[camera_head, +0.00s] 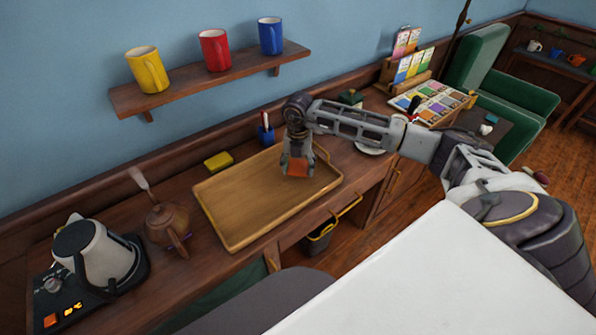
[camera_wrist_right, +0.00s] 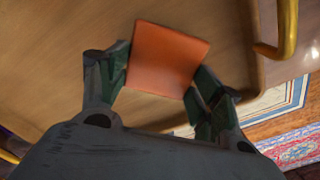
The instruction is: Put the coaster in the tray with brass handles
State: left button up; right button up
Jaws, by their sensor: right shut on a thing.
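The coaster is an orange square (camera_head: 297,167) in my right gripper (camera_head: 298,160), above the right part of the tray in the head view. In the right wrist view the coaster (camera_wrist_right: 167,60) sits between the two fingers of the right gripper (camera_wrist_right: 155,85), which is shut on it. The wooden tray (camera_head: 235,215) lies on the counter, with a brass handle (camera_wrist_right: 289,30) showing at the right in the wrist view. I cannot tell whether the coaster touches the tray floor. My left gripper is not in view.
A yellow sponge (camera_head: 218,161) and a blue cup with pens (camera_head: 266,130) stand behind the tray. A brown teapot (camera_head: 167,224) and a kettle (camera_head: 98,252) are to its left. A white saucer (camera_head: 369,148) lies to its right. Mugs stand on the wall shelf (camera_head: 210,80).

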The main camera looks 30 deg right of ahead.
aim_at(298, 169)
jog(key=shift+f, duration=1.35)
jog(key=o, duration=0.6)
jog(key=shift+f, duration=0.1)
jog(key=o, duration=0.4)
jog(key=shift+o, duration=0.2)
jog(key=shift+r, duration=0.75)
notch_tip(298, 169, up, 4)
jog(key=shift+r, duration=0.25)
notch_tip(298, 169, up, 5)
jog(key=shift+f+b, duration=0.15)
jog(key=shift+b, duration=0.2)
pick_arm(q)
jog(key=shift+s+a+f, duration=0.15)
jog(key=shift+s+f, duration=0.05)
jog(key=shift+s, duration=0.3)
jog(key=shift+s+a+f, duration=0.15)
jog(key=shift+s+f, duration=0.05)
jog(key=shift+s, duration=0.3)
pick_arm(e)
jog(key=shift+r, duration=0.85)
